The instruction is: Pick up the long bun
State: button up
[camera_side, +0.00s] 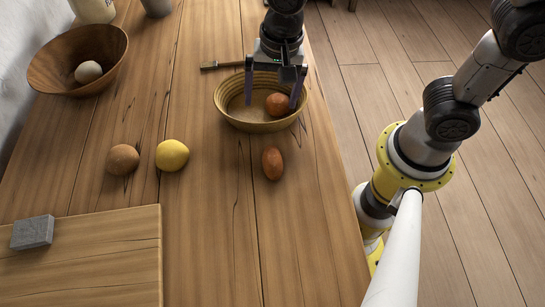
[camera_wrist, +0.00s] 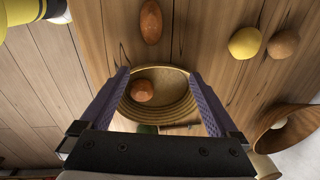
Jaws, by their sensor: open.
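The long bun (camera_side: 272,163), oval and reddish brown, lies on the wooden table just in front of the shallow woven basket (camera_side: 232,118). In the wrist view the long bun (camera_wrist: 151,21) is at the top, beyond my fingertips. My gripper (camera_side: 272,93) is open above the basket, with one finger over each side of it. A rounder reddish-brown bun (camera_side: 278,105) lies inside the basket, between the fingers in the side view but not visibly touched. In the wrist view my gripper (camera_wrist: 160,74) holds nothing.
A yellow bun (camera_side: 172,155) and a brown bun (camera_side: 123,159) lie left of the long bun. A wooden bowl (camera_side: 50,70) with a pale bun stands back left. A cutting board (camera_side: 100,270) bears a grey block (camera_side: 32,232). The table's right edge is close.

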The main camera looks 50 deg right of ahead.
jog(key=n+g, duration=0.1)
send_over(272, 157)
notch_tip(272, 157, down, 4)
jog(key=shift+h, duration=0.3)
notch_tip(272, 157, down, 14)
jog(key=shift+r, duration=0.15)
jog(key=c, duration=1.4)
